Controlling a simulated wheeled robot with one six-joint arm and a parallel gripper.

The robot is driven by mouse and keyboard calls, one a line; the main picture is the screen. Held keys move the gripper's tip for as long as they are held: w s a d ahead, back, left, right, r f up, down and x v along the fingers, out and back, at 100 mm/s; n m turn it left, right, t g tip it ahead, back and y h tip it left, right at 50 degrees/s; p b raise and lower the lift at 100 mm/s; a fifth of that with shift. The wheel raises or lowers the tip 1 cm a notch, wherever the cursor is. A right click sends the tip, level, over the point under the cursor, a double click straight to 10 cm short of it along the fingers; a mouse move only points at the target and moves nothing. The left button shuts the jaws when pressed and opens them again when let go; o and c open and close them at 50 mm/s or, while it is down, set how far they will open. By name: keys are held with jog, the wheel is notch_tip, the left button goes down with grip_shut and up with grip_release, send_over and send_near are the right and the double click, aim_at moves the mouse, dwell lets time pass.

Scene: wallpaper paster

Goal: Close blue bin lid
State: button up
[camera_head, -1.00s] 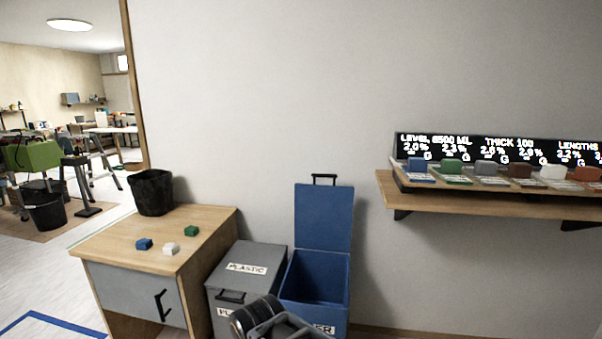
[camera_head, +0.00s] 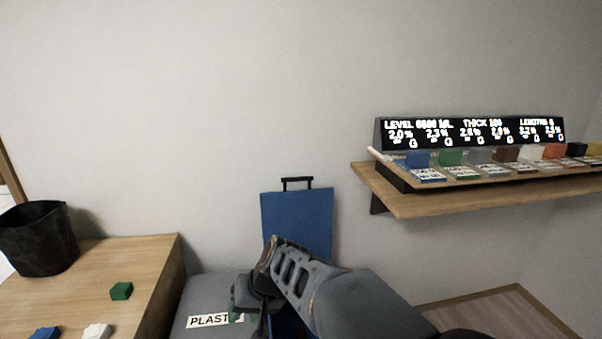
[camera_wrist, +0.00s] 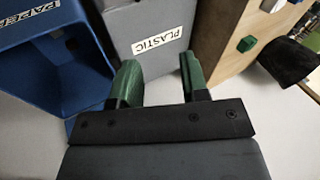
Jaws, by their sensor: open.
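The blue bin's lid (camera_head: 297,222) stands upright and open against the wall in the head view, with a black handle (camera_head: 297,184) on its top edge. My arm hides most of the bin below it. In the wrist view the blue bin (camera_wrist: 45,62) is at the upper left, with a label reading PAPER on it. My gripper (camera_wrist: 158,78) shows there with two green fingers apart and nothing between them. It is to the right of the blue bin and in front of the grey bin. In the head view my gripper is in front of and below the lid, partly hidden.
The grey PLASTIC bin (camera_head: 205,290) is closed, left of the blue bin. A wooden cabinet (camera_head: 150,262) holds a black basket (camera_head: 38,238) and green, blue and white blocks. A wall shelf (camera_head: 440,204) with several coloured blocks and a display juts out at right.

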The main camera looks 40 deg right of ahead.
jog(key=w+d+r+m+t+y+p, duration=0.2)
jog(key=w+d+r+m+t, duration=0.25)
jog(key=w, duration=0.35)
jog(key=m+t+h+p, duration=0.4)
jog(key=m+t+h, duration=0.45)
jog(key=m, duration=0.25)
send_near(298, 180)
jog(key=shift+n+t+y, duration=0.25)
jog(key=shift+t+y, duration=0.15)
jog(key=shift+y, duration=0.05)
jog(key=w, duration=0.3)
jog(key=w+p, duration=0.1)
jog(key=w, duration=0.1)
jog(key=w+d+f+p, duration=0.1)
jog(key=w, duration=0.2)
jog(key=shift+w+d, duration=0.1)
jog(key=shift+w, duration=1.25)
grip_shut()
